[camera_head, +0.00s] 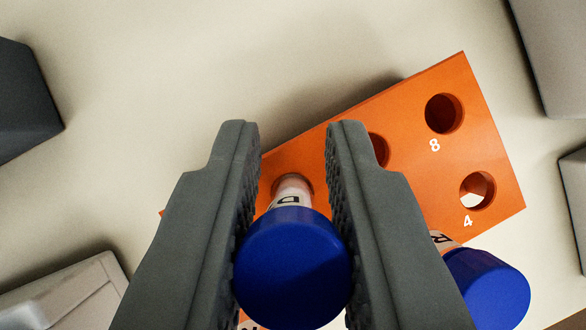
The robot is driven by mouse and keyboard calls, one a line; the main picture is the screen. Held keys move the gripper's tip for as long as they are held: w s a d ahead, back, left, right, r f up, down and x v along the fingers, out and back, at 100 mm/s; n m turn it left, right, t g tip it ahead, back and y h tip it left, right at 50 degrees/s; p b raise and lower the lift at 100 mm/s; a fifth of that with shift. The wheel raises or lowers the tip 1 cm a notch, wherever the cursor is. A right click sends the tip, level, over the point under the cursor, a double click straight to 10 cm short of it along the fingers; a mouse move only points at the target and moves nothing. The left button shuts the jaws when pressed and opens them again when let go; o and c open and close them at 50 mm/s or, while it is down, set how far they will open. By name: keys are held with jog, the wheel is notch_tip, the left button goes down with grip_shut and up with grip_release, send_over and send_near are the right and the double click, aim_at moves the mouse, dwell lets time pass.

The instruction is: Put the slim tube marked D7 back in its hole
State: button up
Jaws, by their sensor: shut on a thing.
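My gripper (292,128) is shut on a slim tube (292,190) with a blue cap (293,268). A letter D shows on its white label; the rest of the label is hidden under the cap. The tube's lower end meets a hole in the orange rack (410,158), but I cannot tell how deep it sits. Holes marked 8 (444,113) and 4 (477,190) are empty at the rack's right end. Another hole (379,149) is partly hidden behind the right finger.
A second blue-capped tube (488,288), its label showing an R, stands at lower right beside the right finger. Grey blocks lie at the left (25,100), lower left (70,295) and upper right (560,50). The pale bench (200,70) is clear above the rack.

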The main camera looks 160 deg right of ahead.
jog(key=shift+f, duration=0.7)
jog(key=o, duration=0.9)
jog(key=v, duration=1.7)
jog(key=shift+r, duration=0.2)
jog(key=shift+s, duration=0.1)
